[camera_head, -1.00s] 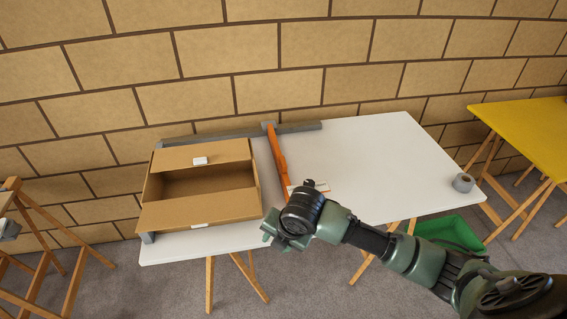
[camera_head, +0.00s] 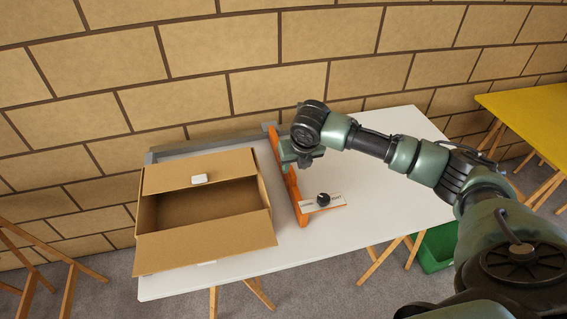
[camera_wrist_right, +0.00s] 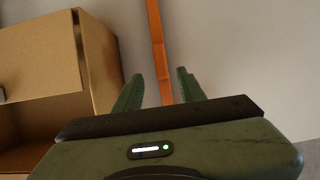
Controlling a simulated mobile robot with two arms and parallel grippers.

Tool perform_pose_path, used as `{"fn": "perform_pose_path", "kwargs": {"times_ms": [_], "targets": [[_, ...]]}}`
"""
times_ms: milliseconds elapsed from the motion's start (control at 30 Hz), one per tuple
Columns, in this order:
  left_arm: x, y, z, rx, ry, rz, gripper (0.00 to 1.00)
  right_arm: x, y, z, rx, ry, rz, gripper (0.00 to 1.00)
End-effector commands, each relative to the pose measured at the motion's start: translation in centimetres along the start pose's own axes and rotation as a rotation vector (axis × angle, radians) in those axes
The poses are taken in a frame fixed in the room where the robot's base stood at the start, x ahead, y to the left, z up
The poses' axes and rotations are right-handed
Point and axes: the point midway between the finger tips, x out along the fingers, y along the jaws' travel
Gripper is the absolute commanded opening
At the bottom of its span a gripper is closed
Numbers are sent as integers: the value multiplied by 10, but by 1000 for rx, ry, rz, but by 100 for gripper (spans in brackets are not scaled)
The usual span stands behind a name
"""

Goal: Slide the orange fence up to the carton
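The open brown carton (camera_head: 205,240) sits on the left part of the white table, its flaps spread. The orange fence (camera_head: 298,205) stands to its right, running from the back rail towards the front, with a narrow strip of table between them. My right gripper (camera_head: 288,152) is at the fence's far half. In the right wrist view my right gripper (camera_wrist_right: 159,75) is open, with the orange fence (camera_wrist_right: 158,45) showing between its fingers and the carton (camera_wrist_right: 45,65) to the left. I cannot tell whether a finger touches the fence. My left gripper is not in view.
A grey rail (camera_head: 205,144) runs along the table's back edge. The white table (camera_head: 370,215) is bare further right. A green bin (camera_head: 437,248) is below, a yellow table (camera_head: 535,115) at right.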

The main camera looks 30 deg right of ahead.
Motion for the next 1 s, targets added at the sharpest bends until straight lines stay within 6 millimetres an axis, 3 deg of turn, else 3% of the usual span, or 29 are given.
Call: {"fn": "perform_pose_path", "kwargs": {"times_ms": [133,433,633,900,933,1000], "targets": [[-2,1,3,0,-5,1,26,11,-1,0,-2,2,-2,40],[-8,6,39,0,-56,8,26,58,0,0,1,2,-2,40],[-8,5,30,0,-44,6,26,75,-1,0,-1,0,-2,40],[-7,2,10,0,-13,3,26,78,-1,0,-2,-1,-2,40],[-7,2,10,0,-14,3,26,78,-1,0,-2,-1,-2,37],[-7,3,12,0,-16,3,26,78,-1,0,-1,-1,-1,18]]}}
